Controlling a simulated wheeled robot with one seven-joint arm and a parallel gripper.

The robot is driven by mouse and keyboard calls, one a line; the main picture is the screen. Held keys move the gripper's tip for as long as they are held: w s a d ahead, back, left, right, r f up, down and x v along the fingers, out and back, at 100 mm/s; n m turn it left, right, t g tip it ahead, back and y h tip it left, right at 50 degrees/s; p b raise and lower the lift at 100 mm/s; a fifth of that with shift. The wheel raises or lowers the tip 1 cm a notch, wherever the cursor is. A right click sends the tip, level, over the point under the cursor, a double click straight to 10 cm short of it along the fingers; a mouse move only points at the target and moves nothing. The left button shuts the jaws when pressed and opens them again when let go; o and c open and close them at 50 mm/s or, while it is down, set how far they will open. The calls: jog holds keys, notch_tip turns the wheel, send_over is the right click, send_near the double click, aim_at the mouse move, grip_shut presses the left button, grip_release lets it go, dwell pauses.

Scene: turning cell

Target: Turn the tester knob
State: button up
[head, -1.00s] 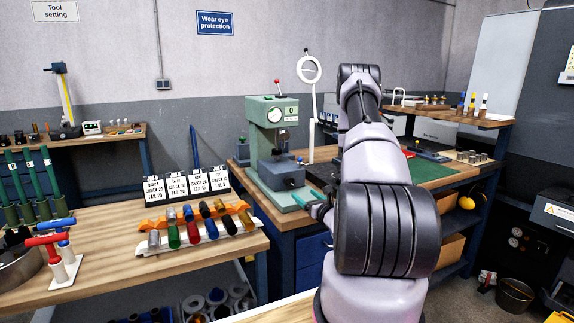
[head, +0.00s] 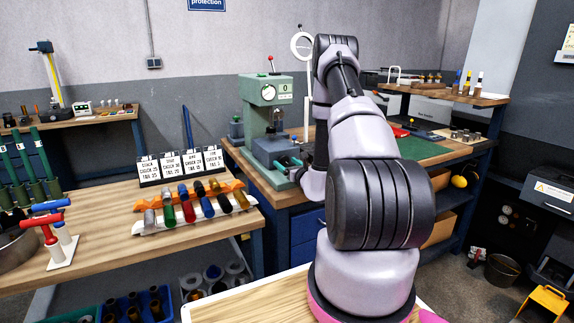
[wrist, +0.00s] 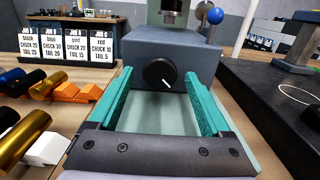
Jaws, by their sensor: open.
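The tester (head: 266,110) is a green press with a dial, standing on the bench past the left side of my arm. Its black knob (wrist: 160,73) with a white pointer mark is on the front of a grey block (wrist: 185,50) in the wrist view. The mark points toward the lower right. My gripper (wrist: 162,92) is open, with a teal finger on each side of the knob and gaps between. Whether the fingertips reach past the knob's face I cannot tell. In the head view my arm hides most of the gripper; a teal finger (head: 287,163) shows at the tester's base.
Job cards (head: 181,165) and a rack of coloured cylinders (head: 196,211) stand on the table to the left. A dark slab (wrist: 278,100) is close on the right in the wrist view. A ring-shaped stand (head: 303,46) rises behind the tester.

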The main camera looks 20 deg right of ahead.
grip_shut()
jog(key=shift+m, duration=1.7)
grip_release()
jog(key=shift+s, duration=0.15)
jog(key=s, duration=1)
jog(key=shift+s+d, duration=0.15)
jog(key=shift+s, duration=0.15)
